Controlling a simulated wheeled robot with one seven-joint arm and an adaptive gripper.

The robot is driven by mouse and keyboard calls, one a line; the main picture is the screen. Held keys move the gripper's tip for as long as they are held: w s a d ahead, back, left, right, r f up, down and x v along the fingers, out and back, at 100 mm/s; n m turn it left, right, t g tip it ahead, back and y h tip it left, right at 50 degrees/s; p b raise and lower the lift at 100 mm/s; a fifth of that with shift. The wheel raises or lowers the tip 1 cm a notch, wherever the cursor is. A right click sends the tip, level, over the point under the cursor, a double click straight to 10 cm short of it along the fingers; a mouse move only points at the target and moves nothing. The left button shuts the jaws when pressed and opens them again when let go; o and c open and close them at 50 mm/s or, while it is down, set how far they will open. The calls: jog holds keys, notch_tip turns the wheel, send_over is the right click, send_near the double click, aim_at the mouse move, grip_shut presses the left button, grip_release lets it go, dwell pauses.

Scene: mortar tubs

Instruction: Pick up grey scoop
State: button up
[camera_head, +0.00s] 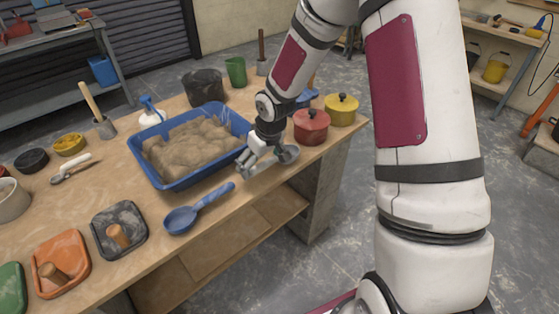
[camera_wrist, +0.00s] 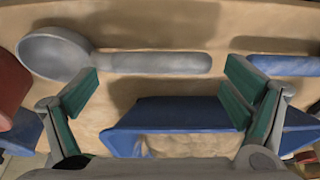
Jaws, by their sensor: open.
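The grey scoop (camera_head: 288,155) lies on the wooden workbench at its near edge, right of the blue tub, partly hidden by my gripper in the head view. In the wrist view the grey scoop (camera_wrist: 150,62) lies across the top, bowl at left and handle pointing right. My gripper (camera_head: 262,164) is over the scoop by the tub's right corner. In the wrist view my gripper (camera_wrist: 165,82) is open, its green-padded fingers wide apart. The handle spans the gap between the fingertips, and nothing is gripped. I cannot tell the exact height above the handle.
The blue tub (camera_head: 171,184) of mortar is beside my gripper. A blue scoop (camera_head: 182,220) lies at the near edge, its handle toward the gripper. A red pot (camera_head: 311,127) and a yellow pot (camera_head: 341,109) stand close on the right. Floats lie at the front left.

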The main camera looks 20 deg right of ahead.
aim_at(259, 166)
jog(key=x, duration=0.3)
jog(key=shift+f, duration=0.1)
jog(key=c, duration=1.6)
